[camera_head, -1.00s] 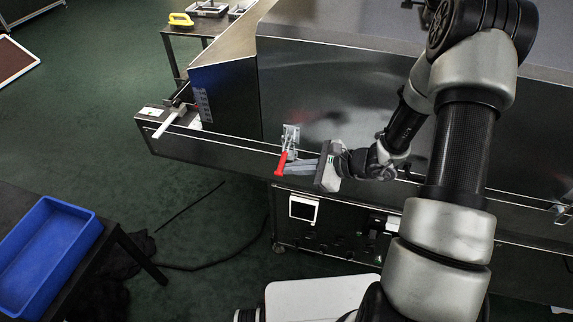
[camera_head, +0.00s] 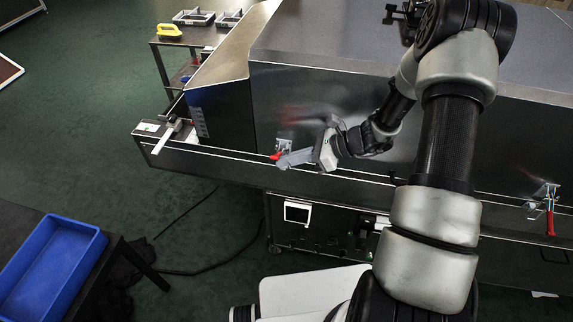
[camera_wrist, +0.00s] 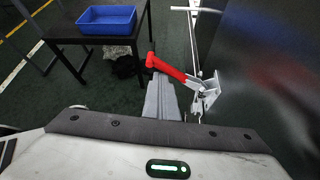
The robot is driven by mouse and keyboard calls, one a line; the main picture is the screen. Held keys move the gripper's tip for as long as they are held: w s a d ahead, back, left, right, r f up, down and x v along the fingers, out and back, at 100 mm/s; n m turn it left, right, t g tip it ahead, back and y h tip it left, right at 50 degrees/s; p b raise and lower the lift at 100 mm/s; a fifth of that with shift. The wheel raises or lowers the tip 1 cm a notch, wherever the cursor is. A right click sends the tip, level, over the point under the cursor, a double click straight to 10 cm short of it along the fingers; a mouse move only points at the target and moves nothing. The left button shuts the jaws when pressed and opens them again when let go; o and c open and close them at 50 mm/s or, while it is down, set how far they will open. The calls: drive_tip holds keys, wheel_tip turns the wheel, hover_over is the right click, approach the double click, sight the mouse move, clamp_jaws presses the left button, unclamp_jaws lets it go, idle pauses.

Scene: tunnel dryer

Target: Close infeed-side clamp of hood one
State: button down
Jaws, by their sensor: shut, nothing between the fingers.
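The clamp on the left end of the hood has a red handle (camera_head: 276,157) and a pale metal base (camera_head: 284,145) on the hood's front wall. The handle sticks outward and left. In the wrist view the red handle (camera_wrist: 166,67) runs from the metal clamp base (camera_wrist: 207,94) to above my fingertips. My gripper (camera_head: 284,163) is shut and empty, its fingers right below the handle; they also show in the wrist view (camera_wrist: 158,88). I cannot tell whether they touch it. The hood (camera_head: 335,95) is a large dark metal cover.
Another clamp with a red handle (camera_head: 550,222) hangs down at the right. A blue bin (camera_head: 50,260) sits on a dark table at lower left. A table with a yellow-handled item (camera_head: 169,31) stands behind. A rail (camera_head: 220,155) runs along the front.

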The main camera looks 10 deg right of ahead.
drive_tip(key=shift+w+d+r, duration=0.15)
drive_tip(key=shift+w+r, duration=0.3)
drive_tip(key=shift+r, duration=0.2)
idle(0.4)
